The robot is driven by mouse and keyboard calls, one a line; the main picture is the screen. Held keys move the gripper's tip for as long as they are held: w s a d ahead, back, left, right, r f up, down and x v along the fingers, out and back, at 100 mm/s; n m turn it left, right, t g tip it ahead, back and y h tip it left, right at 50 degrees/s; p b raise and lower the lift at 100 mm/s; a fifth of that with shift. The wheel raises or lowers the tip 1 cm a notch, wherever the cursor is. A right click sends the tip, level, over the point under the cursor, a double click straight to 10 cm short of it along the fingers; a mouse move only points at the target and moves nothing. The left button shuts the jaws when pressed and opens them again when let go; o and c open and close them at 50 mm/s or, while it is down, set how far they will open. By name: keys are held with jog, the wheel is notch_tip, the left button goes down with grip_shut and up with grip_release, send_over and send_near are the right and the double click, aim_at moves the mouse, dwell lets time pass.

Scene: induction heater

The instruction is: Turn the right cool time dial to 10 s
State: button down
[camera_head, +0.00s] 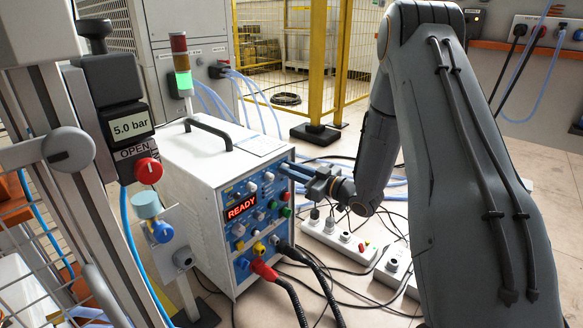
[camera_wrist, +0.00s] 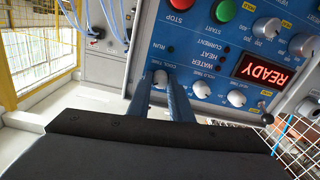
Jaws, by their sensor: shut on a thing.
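The cool time dial (camera_wrist: 160,82) is a small pale knob on the blue panel, under a label that reads upside down in the wrist view. My gripper (camera_wrist: 161,76) has its two blue fingers on either side of this dial and is shut on it. In the head view my gripper (camera_head: 285,170) reaches the right edge of the heater's front panel, and its fingers hide the dial. I cannot read the dial's setting. The induction heater (camera_head: 205,160) is a white box with a blue front and a red READY display (camera_head: 241,207).
Beside the held dial sit the hold time dial (camera_wrist: 202,90) and another white dial (camera_wrist: 236,98), close to my fingers. Red and green buttons (camera_wrist: 225,10) are on the same panel. Power strips (camera_head: 335,238) and loose cables lie on the floor right of the heater.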

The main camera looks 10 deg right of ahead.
jog(key=shift+s+a+n+h+p, duration=0.15)
jog(key=shift+n+p, duration=2.35)
jog(key=shift+n, duration=1.3)
jog(key=shift+n+h+p, duration=0.15)
jog(key=shift+n+p, duration=2.35)
jog(key=shift+n, duration=1.3)
jog(key=c, duration=1.6)
grip_release()
jog(key=p+v, duration=0.2)
jog(key=v, duration=0.5)
jog(key=shift+s+d, duration=0.25)
jog(key=shift+s, duration=0.05)
